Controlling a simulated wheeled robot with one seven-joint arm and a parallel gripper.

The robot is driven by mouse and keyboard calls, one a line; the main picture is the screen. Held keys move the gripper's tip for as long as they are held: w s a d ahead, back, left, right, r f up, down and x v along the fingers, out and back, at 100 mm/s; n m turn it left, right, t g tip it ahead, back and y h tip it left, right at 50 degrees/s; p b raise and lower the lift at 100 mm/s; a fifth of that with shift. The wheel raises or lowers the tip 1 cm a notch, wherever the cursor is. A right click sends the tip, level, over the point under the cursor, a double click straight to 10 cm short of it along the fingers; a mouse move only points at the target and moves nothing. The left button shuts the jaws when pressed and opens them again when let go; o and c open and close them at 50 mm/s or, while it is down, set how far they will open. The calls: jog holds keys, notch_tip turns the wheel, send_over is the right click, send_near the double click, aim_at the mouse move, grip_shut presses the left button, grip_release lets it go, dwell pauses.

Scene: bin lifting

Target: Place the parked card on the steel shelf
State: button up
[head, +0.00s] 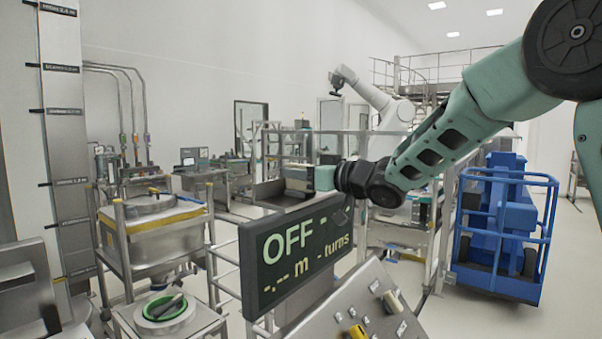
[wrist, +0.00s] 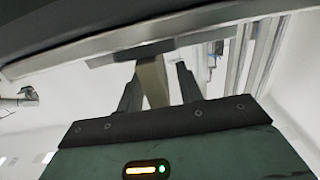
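In the head view my arm reaches in from the right, and the teal body of my gripper points left beside a grey metal unit on a steel stand. Its fingers are not clear there. In the wrist view my gripper (wrist: 160,80) shows two dark fingers set apart. A tan upright piece (wrist: 152,82) stands between them, with a light gap on its right. A dark grey flat plate (wrist: 145,49) lies across just beyond the fingertips. I cannot tell whether either piece is the card. A steel shelf (head: 268,193) shows at the stand, left of my gripper.
A dark display reading OFF (head: 298,250) and a sloped control panel (head: 365,305) stand in front. A steel bin (head: 155,240) is at left, and a blue lift (head: 505,230) at right. In the wrist view a long grey rail (wrist: 60,62) crosses close above.

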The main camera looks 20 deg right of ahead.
jog(key=shift+r, duration=0.15)
jog(key=b+v, duration=0.3)
jog(key=v, duration=0.9)
jog(key=shift+a, duration=0.1)
